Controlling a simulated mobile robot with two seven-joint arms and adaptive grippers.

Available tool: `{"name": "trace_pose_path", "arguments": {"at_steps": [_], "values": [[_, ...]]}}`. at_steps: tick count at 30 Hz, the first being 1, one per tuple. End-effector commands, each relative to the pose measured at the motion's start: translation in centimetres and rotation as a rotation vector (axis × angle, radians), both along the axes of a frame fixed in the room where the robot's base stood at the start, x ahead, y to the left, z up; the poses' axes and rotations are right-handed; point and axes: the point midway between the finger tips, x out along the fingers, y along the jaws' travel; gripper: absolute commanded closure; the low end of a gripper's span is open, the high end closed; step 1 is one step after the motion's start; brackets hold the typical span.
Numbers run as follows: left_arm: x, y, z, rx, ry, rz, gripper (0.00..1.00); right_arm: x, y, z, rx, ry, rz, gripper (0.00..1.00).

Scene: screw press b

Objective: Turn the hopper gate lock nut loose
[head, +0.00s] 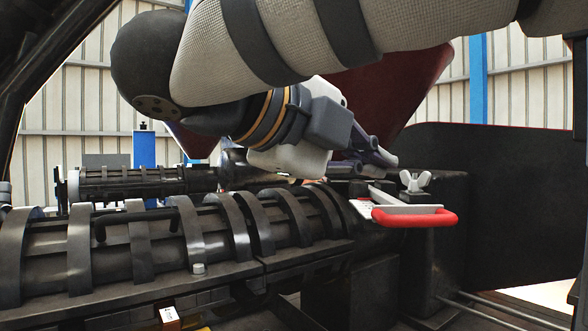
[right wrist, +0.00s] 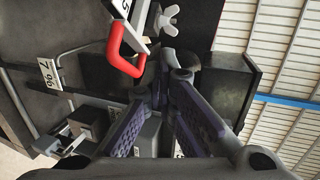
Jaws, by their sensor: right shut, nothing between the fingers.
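The lock nut, a pale grey wing nut (head: 415,180), stands on the dark block at the hopper's foot, behind the red handle. It also shows at the top of the right wrist view (right wrist: 166,18). The hopper gate is a flat grey plate with a red loop handle (head: 415,217), which also shows in the right wrist view (right wrist: 122,50). My right gripper (head: 388,159) is shut and empty, its fingertips left of the nut and slightly higher in the head view. In the right wrist view its fingertips (right wrist: 172,73) meet below the nut, apart from it. My left gripper is out of view.
The dark ribbed press barrel (head: 150,245) runs across the left and front. The dark red hopper (head: 385,95) rises behind my right arm. A large dark panel (head: 510,190) stands at right. Open air lies above the nut and handle.

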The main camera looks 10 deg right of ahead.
Motion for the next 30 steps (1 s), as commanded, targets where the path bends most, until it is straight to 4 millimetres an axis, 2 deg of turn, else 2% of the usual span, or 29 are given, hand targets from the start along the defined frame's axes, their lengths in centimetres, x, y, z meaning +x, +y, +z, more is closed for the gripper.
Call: {"name": "trace_pose_path", "arguments": {"at_steps": [11, 15, 21, 30], "values": [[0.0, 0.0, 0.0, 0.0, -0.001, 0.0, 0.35, 3.5, -7.0, -2.6, 0.002, 0.004, -0.001, 1.0], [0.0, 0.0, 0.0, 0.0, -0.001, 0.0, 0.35, 4.6, -9.2, -2.6, 0.0, 0.002, 0.0, 1.0], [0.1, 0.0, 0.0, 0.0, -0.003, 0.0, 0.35, 5.4, -10.7, -2.6, -0.001, 0.002, 0.001, 1.0], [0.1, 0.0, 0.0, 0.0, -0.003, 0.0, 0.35, 5.5, -10.8, -2.6, -0.002, 0.001, 0.001, 1.0]]}}
